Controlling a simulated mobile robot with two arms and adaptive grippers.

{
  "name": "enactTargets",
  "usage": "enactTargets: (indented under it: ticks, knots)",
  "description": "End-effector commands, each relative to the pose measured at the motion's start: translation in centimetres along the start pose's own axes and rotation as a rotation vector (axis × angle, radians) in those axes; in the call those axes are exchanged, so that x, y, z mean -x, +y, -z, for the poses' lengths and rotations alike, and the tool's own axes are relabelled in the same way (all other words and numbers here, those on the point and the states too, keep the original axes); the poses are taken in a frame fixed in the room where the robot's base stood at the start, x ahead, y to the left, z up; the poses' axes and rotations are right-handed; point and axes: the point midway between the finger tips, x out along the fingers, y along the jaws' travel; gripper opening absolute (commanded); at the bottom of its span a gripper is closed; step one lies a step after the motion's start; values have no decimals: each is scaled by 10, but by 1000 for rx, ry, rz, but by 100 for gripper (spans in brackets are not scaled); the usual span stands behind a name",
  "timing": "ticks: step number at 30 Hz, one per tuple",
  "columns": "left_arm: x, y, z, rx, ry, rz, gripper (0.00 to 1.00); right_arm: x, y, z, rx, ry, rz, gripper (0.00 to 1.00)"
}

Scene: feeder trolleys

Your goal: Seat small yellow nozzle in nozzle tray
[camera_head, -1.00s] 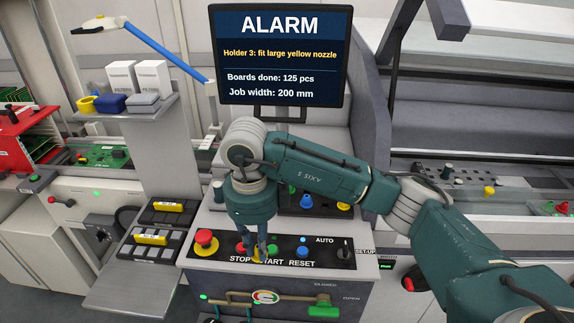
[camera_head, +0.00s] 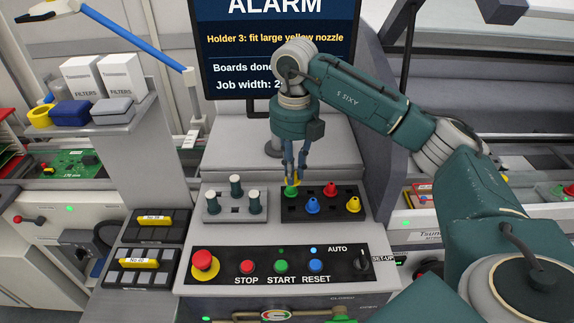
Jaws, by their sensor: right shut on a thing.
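My right gripper (camera_head: 291,176) is shut on a small yellow nozzle (camera_head: 293,182), which shows only as a sliver between the fingertips. They are over the back left part of the black nozzle tray (camera_head: 297,214). A green nozzle (camera_head: 291,191) shows just below the fingers; I cannot tell whether the held nozzle touches it or the tray. The tray also holds a red nozzle (camera_head: 330,189), a blue nozzle (camera_head: 312,205) and a larger-looking yellow nozzle (camera_head: 353,204). My left gripper is out of view.
A grey holder block (camera_head: 232,210) with several dark pegs stands left of the tray. In front is the button panel (camera_head: 265,253) with a red emergency stop (camera_head: 204,264). The alarm screen (camera_head: 275,40) stands behind. Black trays (camera_head: 150,262) with yellow-labelled items lie at left.

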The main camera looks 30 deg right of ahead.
Motion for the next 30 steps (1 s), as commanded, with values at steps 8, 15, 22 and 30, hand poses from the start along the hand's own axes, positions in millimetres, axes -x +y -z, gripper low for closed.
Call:
enactTargets:
  ticks: [8,15,22,30]
  knots:
    - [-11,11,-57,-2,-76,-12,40,-19,0,0,1,0,1,0]
    - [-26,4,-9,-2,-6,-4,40,-36,0,0,1,0,1,0]
    - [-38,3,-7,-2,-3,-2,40,-53,0,0,1,0,1,0]
    - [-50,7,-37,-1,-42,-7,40,-71,0,0,2,0,1,0]
